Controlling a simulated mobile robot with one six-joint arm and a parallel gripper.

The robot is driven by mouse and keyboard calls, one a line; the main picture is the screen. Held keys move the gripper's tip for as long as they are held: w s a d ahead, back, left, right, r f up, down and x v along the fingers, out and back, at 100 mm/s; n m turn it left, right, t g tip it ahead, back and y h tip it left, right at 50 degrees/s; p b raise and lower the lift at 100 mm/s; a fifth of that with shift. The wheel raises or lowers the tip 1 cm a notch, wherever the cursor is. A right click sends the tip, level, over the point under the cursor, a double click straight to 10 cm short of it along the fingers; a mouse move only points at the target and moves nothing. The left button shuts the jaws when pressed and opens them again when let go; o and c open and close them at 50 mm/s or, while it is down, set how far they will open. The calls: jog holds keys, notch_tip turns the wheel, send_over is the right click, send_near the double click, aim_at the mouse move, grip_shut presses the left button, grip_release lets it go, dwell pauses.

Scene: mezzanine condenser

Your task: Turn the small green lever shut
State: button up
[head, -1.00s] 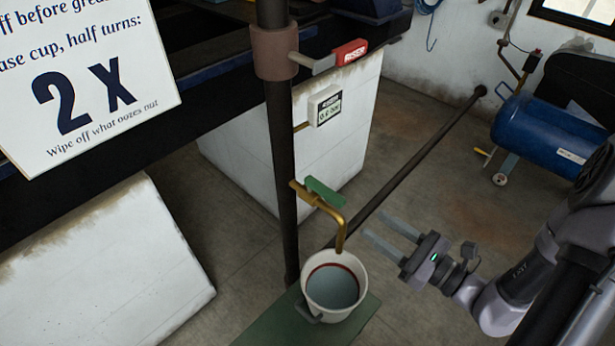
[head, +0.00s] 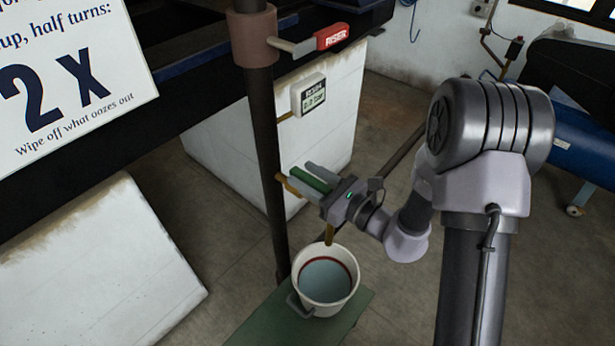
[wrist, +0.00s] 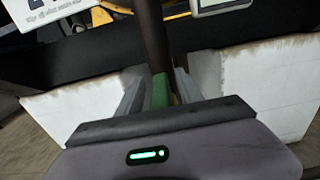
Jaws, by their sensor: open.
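The small green lever (head: 312,179) sits on a brass tap on the dark vertical pipe (head: 268,150), above the bucket. My gripper (head: 316,176) is at the lever, its two fingers open on either side of it. In the wrist view the green lever (wrist: 159,92) lies between the two grey fingers, with a gap that is hard to judge. The brass spout (head: 329,234) comes down below my gripper, and its upper bend is hidden behind the gripper.
A white bucket (head: 326,282) holding liquid stands on a green stand (head: 258,327) under the spout. A red RISER lever (head: 331,37) is higher on the pipe. A small gauge display (head: 310,96) is behind. A white sign (head: 75,75) hangs at left.

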grip_shut()
dwell(1.4)
